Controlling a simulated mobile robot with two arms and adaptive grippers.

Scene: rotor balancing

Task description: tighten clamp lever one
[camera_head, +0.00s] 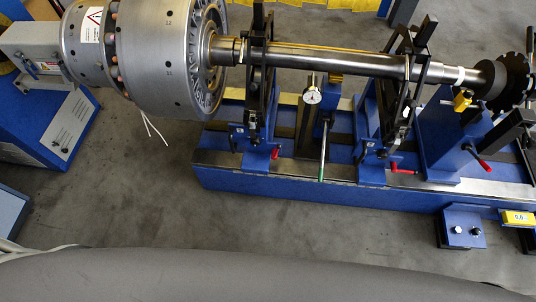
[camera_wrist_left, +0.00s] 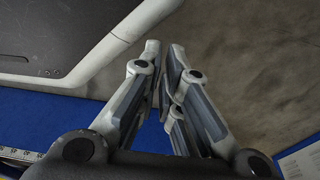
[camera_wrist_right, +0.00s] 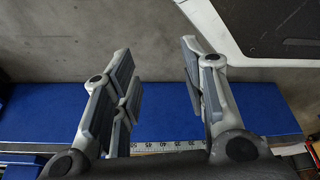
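The balancing machine has several red-handled clamp levers in the head view. One red lever (camera_head: 275,153) is at the left support, another red lever (camera_head: 400,170) at the middle support, and a third red lever (camera_head: 482,162) at the right end stand. I cannot tell from the picture which is lever one. Neither gripper shows in the head view. In the left wrist view my left gripper (camera_wrist_left: 164,52) has its fingertips drawn together with nothing seen between them. In the right wrist view my right gripper (camera_wrist_right: 158,55) is open and empty, its fingers wide apart.
The rotor (camera_head: 160,50) and its shaft (camera_head: 330,58) lie across the blue machine bed (camera_head: 290,185). A dial gauge (camera_head: 312,96) stands between the supports. A control box (camera_head: 462,230) and a yellow display (camera_head: 518,217) sit at front right.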

